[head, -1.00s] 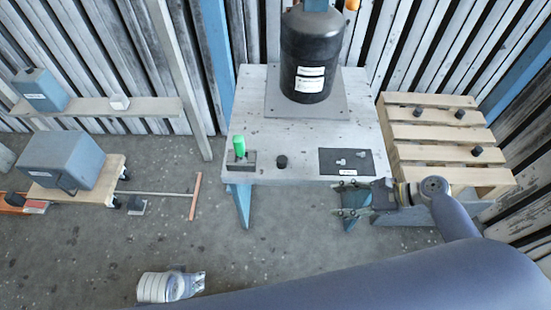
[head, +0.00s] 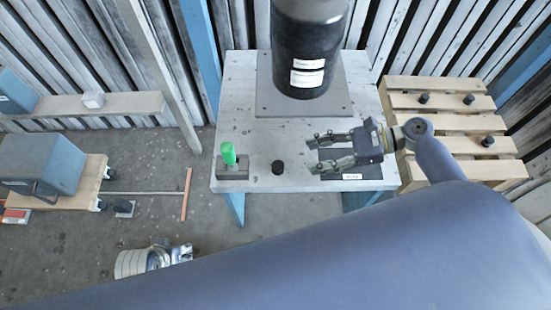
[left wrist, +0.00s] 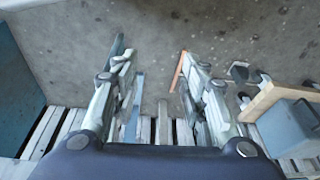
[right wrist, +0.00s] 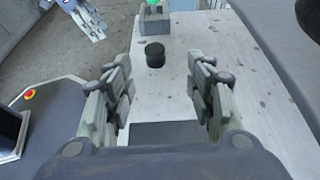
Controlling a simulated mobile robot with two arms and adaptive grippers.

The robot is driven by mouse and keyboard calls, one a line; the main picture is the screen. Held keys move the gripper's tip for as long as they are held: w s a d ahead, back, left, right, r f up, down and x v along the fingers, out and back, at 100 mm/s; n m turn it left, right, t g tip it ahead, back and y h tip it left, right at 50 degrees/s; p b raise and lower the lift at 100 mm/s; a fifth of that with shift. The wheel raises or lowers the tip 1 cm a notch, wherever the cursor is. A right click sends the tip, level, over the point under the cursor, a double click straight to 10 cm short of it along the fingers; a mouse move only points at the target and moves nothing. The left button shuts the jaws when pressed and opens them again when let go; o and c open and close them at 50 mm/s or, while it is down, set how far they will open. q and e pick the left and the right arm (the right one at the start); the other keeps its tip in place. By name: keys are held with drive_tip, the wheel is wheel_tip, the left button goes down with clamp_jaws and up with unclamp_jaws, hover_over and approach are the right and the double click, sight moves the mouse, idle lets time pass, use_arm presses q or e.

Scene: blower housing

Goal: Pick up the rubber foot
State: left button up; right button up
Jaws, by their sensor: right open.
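The rubber foot (head: 277,167) is a small black cylinder standing upright on the front of the grey table (head: 250,120). In the right wrist view the foot (right wrist: 155,54) shows ahead, between the lines of the two fingers. My right gripper (head: 314,154) is open and empty, over the table to the right of the foot. Its fingers point left towards the foot and do not touch it. My left gripper (head: 188,252) is low at the left, away from the table. In the left wrist view its fingers (left wrist: 155,55) are apart, with nothing between them.
A green-handled tool (head: 229,153) stands in a grey block left of the foot. A dark mat (head: 380,172) lies under my right gripper. A big black cylinder (head: 300,55) stands behind. A wooden pallet (head: 455,127) at right carries several similar black feet.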

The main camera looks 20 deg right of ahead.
sight(282, 165)
drive_tip(key=x, duration=0.2)
drive_tip(key=shift+s+a, duration=0.15)
drive_tip(key=shift+a, duration=0.25)
drive_tip(key=shift+w+a+f+b, duration=0.2)
drive_tip(key=shift+a+f+b, duration=0.1)
drive_tip(key=shift+a, duration=0.15)
use_arm(q)
drive_tip(key=b+v, duration=0.1)
drive_tip(key=v, duration=0.6)
drive_tip(key=shift+w+r+t, duration=0.15)
drive_tip(key=shift+r+t, duration=0.15)
drive_tip(key=shift+r, duration=0.15)
use_arm(e)
drive_tip(key=shift+s+x, duration=0.1)
drive_tip(key=shift+x, duration=1.15)
drive_tip(key=shift+s+x, duration=0.15)
drive_tip(key=shift+x, duration=1.15)
use_arm(q)
drive_tip(key=shift+a, duration=0.1)
use_arm(e)
drive_tip(key=shift+r, duration=0.1)
drive_tip(key=c, duration=1)
